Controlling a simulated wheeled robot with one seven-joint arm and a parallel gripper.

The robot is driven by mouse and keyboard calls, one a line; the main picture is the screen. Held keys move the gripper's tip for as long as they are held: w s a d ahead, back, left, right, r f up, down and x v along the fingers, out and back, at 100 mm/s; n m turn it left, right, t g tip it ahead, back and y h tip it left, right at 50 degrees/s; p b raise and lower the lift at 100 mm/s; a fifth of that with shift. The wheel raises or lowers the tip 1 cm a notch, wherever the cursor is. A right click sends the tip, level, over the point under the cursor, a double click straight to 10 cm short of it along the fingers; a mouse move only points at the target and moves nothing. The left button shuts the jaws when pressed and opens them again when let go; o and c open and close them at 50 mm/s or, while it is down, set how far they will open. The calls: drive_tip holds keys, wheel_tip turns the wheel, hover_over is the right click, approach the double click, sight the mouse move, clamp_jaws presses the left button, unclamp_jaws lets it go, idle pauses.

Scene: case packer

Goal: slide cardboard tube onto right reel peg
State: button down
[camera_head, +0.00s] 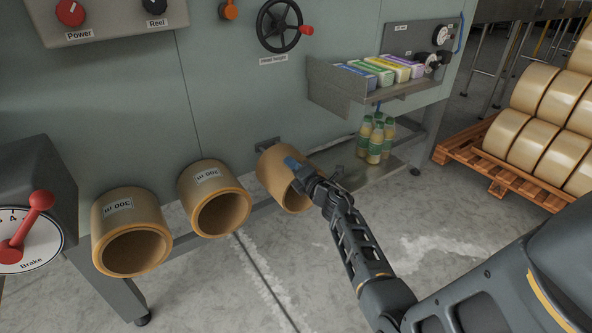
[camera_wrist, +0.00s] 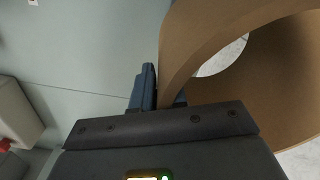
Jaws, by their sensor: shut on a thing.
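The tan cardboard tube (camera_head: 272,172) is at the right end of a row of three at the machine front, its open end facing outward and down. My gripper (camera_head: 297,168) is shut on its wall at the upper right rim. In the wrist view the tube (camera_wrist: 200,40) fills the upper right, and the blue fingers (camera_wrist: 148,90) pinch the wall's edge. Pale floor shows through the bore; I see no peg inside it. A grey metal piece (camera_head: 266,145) shows behind the tube's top; I cannot tell whether it belongs to the right reel peg, or whether they touch.
Two labelled reels, left (camera_head: 130,228) and middle (camera_head: 213,196), sit beside the tube. A shelf (camera_head: 338,90) with coloured boxes juts out above right, with bottles (camera_head: 376,140) below. A red brake lever (camera_head: 38,203) is far left. A loaded pallet (camera_head: 480,165) stands right. Front floor is clear.

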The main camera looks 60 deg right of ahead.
sight(283, 157)
drive_tip(key=shift+b+x, duration=0.6)
drive_tip(key=shift+x, duration=2.1)
drive_tip(key=shift+w+r, duration=0.1)
drive_tip(key=shift+f, duration=0.3)
drive_tip(key=c, duration=1.1)
unclamp_jaws()
drive_tip(key=shift+f, duration=0.1)
drive_tip(key=p+v, duration=0.1)
drive_tip(key=v, duration=0.6)
drive_tip(key=shift+s+a, duration=0.1)
drive_tip(key=shift+s, duration=0.25)
